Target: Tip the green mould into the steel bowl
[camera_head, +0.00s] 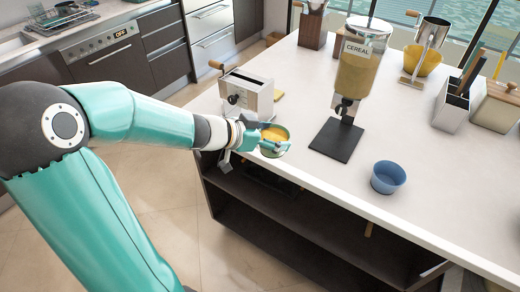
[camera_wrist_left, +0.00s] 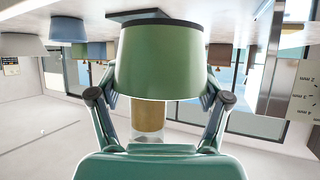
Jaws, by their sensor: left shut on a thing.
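The green mould (camera_head: 285,131) is near the left end of the white island counter, with something orange-yellow inside its open top. My left gripper (camera_head: 272,146) is shut on the mould, with a finger on each side of it. In the left wrist view, where the room appears upside down, the mould (camera_wrist_left: 158,60) fills the middle between the fingers. The mould looks upright. I cannot tell whether its base touches the counter. I cannot make out a steel bowl in either view. My right gripper is out of view.
A metal box-shaped appliance (camera_head: 247,92) stands just behind the mould. A cereal dispenser (camera_head: 357,65) on a dark base (camera_head: 336,140) stands to the right. A blue bowl (camera_head: 388,177) sits near the front edge. The counter between the mould and blue bowl is mostly clear.

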